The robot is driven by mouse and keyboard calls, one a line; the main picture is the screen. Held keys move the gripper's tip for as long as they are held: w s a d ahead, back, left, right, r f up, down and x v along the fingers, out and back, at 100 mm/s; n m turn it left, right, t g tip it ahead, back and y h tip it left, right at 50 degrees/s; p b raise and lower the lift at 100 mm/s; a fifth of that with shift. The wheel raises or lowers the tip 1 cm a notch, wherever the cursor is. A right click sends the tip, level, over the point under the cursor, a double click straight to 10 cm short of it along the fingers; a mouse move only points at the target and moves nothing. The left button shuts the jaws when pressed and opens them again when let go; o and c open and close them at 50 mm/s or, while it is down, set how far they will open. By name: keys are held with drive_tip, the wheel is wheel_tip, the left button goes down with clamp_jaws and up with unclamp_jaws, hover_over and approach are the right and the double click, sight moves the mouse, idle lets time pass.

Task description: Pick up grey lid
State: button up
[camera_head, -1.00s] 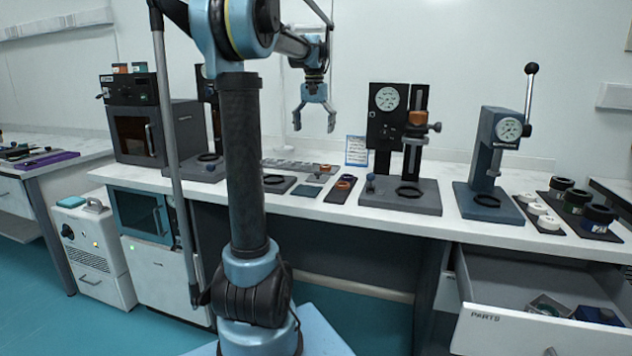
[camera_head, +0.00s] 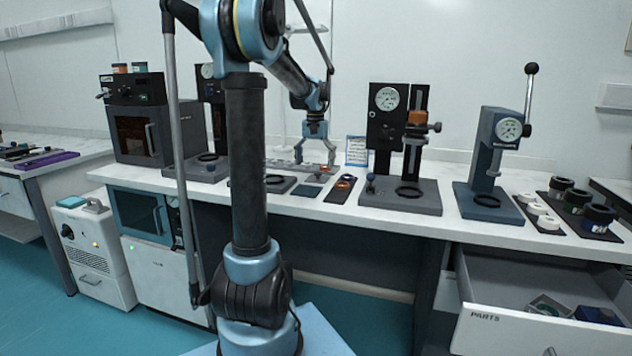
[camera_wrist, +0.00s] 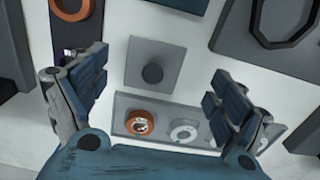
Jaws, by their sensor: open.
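A square grey plate with a dark round knob, which looks like the grey lid (camera_wrist: 152,73), lies flat on the white bench in the wrist view. In the head view it seems to be the small dark grey square (camera_head: 306,191) in front of my gripper. My gripper (camera_head: 316,164) points down above the bench, fingers spread. In the wrist view my gripper (camera_wrist: 156,72) has one finger on each side of the lid, apart from it, with nothing between the pads. I cannot tell the exact height above the lid.
A grey tray (camera_wrist: 122,103) with orange and white rings lies close beside the lid. A dark strip (camera_head: 338,194) with an orange ring lies on the other side. A dark base with an angular ring (camera_wrist: 285,22) is nearby. A press stand (camera_head: 400,200) stands to the right.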

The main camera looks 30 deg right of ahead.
sight(316, 180)
drive_tip(key=f, duration=0.4)
drive_tip(key=shift+s+d+f, duration=0.15)
drive_tip(key=shift+d+f, duration=0.1)
drive_tip(key=shift+f, duration=0.15)
drive_tip(key=c, duration=2.1)
drive_tip(key=shift+s, duration=0.1)
clamp_jaws()
